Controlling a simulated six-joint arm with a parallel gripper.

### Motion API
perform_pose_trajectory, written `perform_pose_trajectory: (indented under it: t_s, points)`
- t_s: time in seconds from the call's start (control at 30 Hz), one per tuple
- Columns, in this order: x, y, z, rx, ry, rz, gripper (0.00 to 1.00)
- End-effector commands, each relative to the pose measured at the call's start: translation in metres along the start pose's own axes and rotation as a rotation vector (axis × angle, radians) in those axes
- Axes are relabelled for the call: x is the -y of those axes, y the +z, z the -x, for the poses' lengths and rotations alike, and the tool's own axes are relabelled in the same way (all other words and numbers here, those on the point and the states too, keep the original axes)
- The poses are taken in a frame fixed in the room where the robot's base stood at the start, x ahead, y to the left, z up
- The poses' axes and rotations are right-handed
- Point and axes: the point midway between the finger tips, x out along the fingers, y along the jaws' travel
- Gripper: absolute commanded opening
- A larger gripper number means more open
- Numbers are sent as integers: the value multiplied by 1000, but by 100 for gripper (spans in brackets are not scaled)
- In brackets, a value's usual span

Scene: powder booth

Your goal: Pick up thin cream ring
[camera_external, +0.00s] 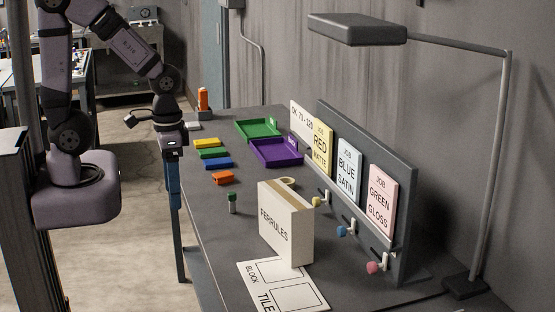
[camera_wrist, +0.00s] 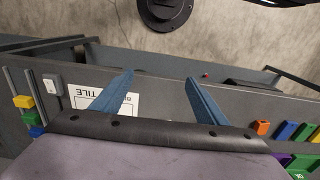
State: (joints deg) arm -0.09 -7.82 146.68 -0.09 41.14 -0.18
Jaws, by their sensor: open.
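The thin cream ring (camera_external: 287,182) lies on the grey table behind the white FERRULES box (camera_external: 287,225), which hides part of it. I cannot make it out in the wrist view. My gripper (camera_external: 173,200) hangs with its blue fingers pointing down at the table's left edge, well to the left of the ring. In the wrist view my gripper (camera_wrist: 158,84) shows its two blue fingers wide apart with nothing between them.
Yellow, green, blue and orange (camera_external: 223,178) blocks lie near my gripper. A green tray (camera_external: 258,137) and a purple tray (camera_external: 293,160) lie behind them. A small green-and-white bottle (camera_external: 232,207) stands left of the box. A sign panel with pegs (camera_external: 405,262) and a lamp (camera_external: 495,170) stand at right.

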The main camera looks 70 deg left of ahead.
Motion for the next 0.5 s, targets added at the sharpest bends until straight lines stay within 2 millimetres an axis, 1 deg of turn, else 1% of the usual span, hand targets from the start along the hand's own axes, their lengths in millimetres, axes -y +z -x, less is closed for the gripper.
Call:
perform_pose_trajectory:
  t_s: [0.1, 0.17, 0.27, 0.37, 0.47, 0.5]
  points:
    - [1, -1, -1, -3, -1, 2, 67]
    - [4, -6, -3, -12, -6, 7, 67]
    - [15, -25, -10, -53, -24, 24, 67]
    - [38, -61, -22, -133, -57, 54, 67]
    - [73, -110, -38, -250, -99, 90, 67]
    - [89, -131, -45, -303, -116, 103, 67]
